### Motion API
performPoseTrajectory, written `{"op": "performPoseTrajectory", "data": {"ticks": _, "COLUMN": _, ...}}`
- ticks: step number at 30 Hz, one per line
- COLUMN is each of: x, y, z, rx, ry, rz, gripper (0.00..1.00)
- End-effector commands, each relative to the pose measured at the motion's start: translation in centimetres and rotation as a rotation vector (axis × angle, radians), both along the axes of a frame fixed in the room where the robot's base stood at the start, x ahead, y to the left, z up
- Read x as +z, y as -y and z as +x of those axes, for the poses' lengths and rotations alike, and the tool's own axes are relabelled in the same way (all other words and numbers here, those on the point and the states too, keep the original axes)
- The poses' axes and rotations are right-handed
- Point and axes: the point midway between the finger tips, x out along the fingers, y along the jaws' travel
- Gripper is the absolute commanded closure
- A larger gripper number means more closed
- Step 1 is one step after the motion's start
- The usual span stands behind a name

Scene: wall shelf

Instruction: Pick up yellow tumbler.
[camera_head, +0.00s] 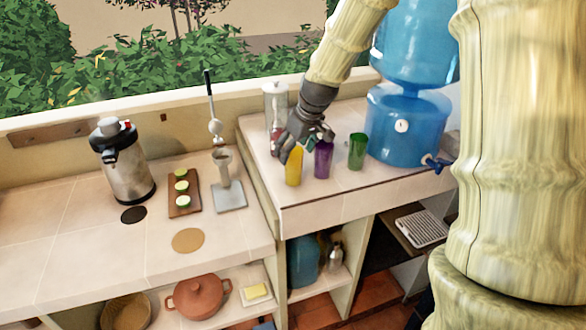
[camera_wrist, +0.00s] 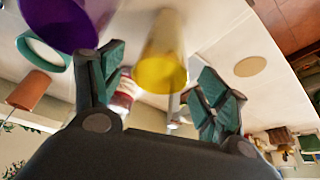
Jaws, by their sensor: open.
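The yellow tumbler (camera_head: 293,166) stands on the raised tiled counter, to the left of a purple tumbler (camera_head: 323,159). My gripper (camera_head: 303,140) is above and behind the yellow tumbler, at the end of my bamboo-textured arm. In the wrist view the yellow tumbler (camera_wrist: 163,62) shows between and beyond the two green-padded fingers of my gripper (camera_wrist: 160,92). The fingers are spread and hold nothing. The purple tumbler (camera_wrist: 68,22) is close by the left finger in that view. I cannot tell whether a finger touches either tumbler.
A green tumbler (camera_head: 357,151) and a blue water dispenser (camera_head: 408,125) stand to the right. A clear lidded container (camera_head: 275,100) is behind my gripper. The counter's front edge (camera_head: 360,196) is close in front of the tumblers. A lower counter on the left holds a steel airpot (camera_head: 125,165).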

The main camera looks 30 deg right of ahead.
Motion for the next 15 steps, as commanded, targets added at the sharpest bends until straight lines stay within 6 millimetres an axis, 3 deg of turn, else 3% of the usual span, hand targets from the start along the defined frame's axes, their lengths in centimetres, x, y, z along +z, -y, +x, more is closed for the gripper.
{"op": "performPoseTrajectory", "data": {"ticks": 15, "x": -4.4, "y": -0.2, "z": 1.8, "rx": 0.000, "ry": -0.001, "rz": 0.001, "gripper": 0.26}}
